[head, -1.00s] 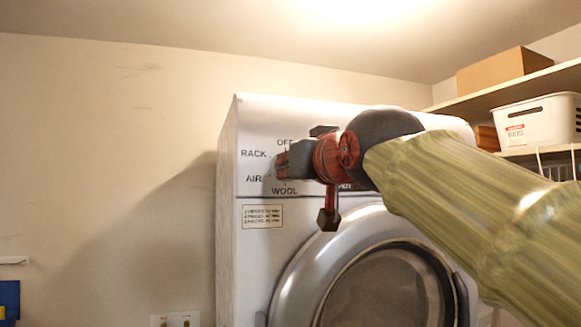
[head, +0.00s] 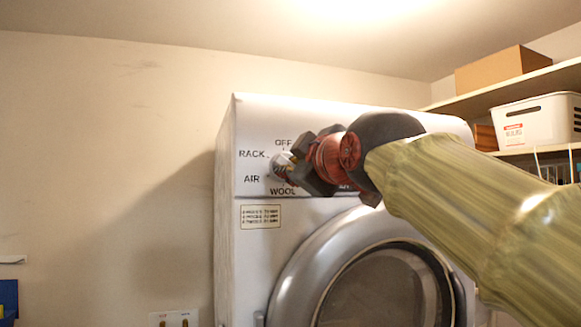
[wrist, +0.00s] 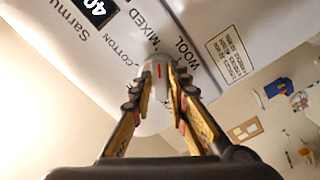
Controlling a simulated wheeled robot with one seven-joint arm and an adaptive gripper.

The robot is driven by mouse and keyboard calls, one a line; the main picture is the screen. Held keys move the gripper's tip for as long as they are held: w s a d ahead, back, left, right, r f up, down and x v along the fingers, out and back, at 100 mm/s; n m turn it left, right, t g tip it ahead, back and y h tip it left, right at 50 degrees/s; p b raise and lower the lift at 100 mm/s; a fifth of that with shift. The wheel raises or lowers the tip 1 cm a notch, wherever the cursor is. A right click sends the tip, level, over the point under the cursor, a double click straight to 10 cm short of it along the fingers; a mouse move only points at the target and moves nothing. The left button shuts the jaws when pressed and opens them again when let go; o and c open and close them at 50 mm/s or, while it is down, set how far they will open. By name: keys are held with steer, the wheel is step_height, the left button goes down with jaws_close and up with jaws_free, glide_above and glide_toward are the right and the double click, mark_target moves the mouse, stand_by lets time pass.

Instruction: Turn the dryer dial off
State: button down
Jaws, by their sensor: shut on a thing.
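The white dryer (head: 228,180) fills the centre of the head view, with a dial (head: 279,163) on its upper front panel. OFF, RACK, AIR and WOOL are printed around the dial. My gripper (head: 291,166) is at the panel with its fingers around the dial. In the wrist view the pale dial (wrist: 156,100), with a short red mark, sits between the two fingertips of my gripper (wrist: 158,84), which close on its sides. COTTON, MIXED and WOOL labels are readable there. The panel right of the dial is hidden behind my gripper in the head view.
The dryer's round door (head: 300,270) is below the panel. Shelves at the right hold a cardboard box (head: 500,70) and a white bin (head: 535,120). A wall socket plate (head: 174,318) is at the lower left.

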steer(key=n+p, duration=0.1)
steer(key=n, duration=1.3)
steer(key=n+p, duration=0.1)
steer(key=n, duration=0.5)
steer(key=shift+a+r+n+p, duration=0.1)
steer(key=shift+r+n+p, duration=0.2)
steer(key=shift+n, duration=0.1)
steer(key=n+p, duration=0.2)
steer(key=p, duration=0.2)
steer(key=shift+r+n+p, duration=0.1)
steer(key=shift+n+p, duration=0.25)
steer(key=shift+n, duration=0.05)
steer(key=shift+n+p, duration=0.3)
steer(key=shift+p, duration=1)
steer(key=shift+f+n+p, duration=0.25)
steer(key=shift+n+p, duration=0.15)
steer(key=shift+p, duration=0.15)
steer(key=c, duration=1.7)
jaws_free()
steer(key=shift+r, duration=0.1)
